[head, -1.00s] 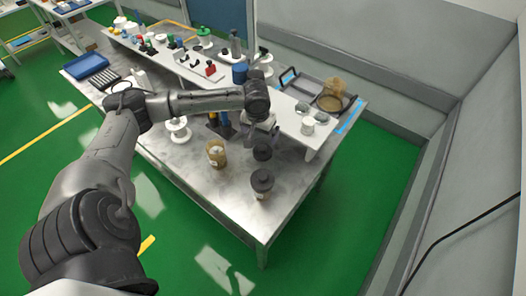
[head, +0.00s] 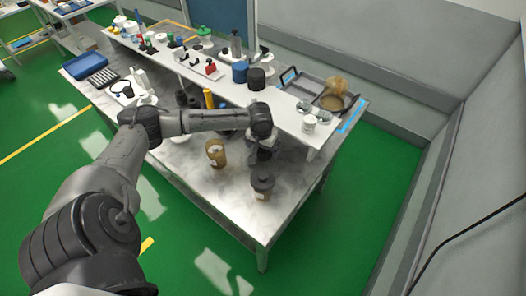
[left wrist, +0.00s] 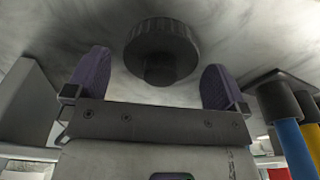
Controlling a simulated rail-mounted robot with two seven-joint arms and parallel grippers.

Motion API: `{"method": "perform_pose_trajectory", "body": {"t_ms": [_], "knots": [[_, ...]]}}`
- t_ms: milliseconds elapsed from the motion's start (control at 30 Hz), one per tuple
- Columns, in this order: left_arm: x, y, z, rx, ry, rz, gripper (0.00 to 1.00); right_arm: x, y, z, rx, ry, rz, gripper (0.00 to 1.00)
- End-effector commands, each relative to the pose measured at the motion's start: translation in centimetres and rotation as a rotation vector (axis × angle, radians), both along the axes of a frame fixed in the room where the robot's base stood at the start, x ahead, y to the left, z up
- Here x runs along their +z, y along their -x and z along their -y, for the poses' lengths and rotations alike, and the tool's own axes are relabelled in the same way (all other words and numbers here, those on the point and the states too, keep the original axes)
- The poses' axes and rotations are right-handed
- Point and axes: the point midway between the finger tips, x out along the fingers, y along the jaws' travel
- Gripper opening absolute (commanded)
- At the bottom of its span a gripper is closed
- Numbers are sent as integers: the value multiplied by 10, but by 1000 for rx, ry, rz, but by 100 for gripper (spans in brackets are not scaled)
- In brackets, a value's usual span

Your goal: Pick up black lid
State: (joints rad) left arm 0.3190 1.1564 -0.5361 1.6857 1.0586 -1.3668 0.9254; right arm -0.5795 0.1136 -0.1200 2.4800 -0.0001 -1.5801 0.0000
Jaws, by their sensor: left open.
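In the left wrist view a round black lid (left wrist: 161,50) with a ribbed rim and a smaller round boss lies on the grey metal tabletop. It shows beyond and between the two purple fingers of my left gripper (left wrist: 156,75). The fingers are open, with nothing gripped. In the head view my left gripper (head: 262,154) points down over the table, near the front edge of the raised shelf. It covers the spot where the lid lay, so the lid is hidden there. My right gripper is in neither view.
A brown jar (head: 216,153) stands left of the gripper. The table's front left area is clear.

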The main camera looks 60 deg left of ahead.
Motion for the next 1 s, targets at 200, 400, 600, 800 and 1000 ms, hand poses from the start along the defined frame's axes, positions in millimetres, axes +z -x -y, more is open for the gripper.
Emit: {"method": "perform_pose_trajectory", "body": {"t_ms": [200, 400, 600, 800, 1000], "knots": [[-4, 0, -1, 0, -1, -1, 100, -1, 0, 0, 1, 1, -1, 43], [-4, 0, 0, -1, -1, -1, 86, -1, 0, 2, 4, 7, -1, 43], [-4, 0, -1, -1, -1, -1, 66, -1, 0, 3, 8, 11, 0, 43], [-4, 0, -1, -1, -1, -1, 54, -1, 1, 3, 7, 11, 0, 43], [-3, 0, -1, -1, -1, -1, 54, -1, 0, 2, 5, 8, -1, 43]]}}
